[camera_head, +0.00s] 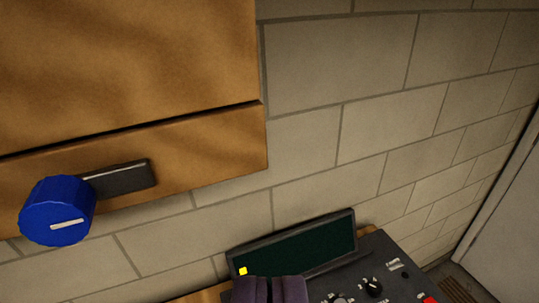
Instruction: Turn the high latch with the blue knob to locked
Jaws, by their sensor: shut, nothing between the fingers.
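The blue knob (57,211) is at the lower left, on the lower board of a wooden panel on the wall. It is round, with a white line on its face lying nearly level. A dark latch bar (121,178) runs from behind the knob to the right, tilted slightly up in the picture. My gripper (270,288) is at the bottom centre, to the right of the knob and apart from it. Its fingers are shut with nothing between them. The latch's far side is hidden behind the knob.
A wooden panel (130,60) fills the upper left, with a dark seam across it. A console with a dark screen (300,243) and small knobs stands below right, behind my gripper. Pale brick wall (340,60) is bare at upper right. A grey door-like surface is at far right.

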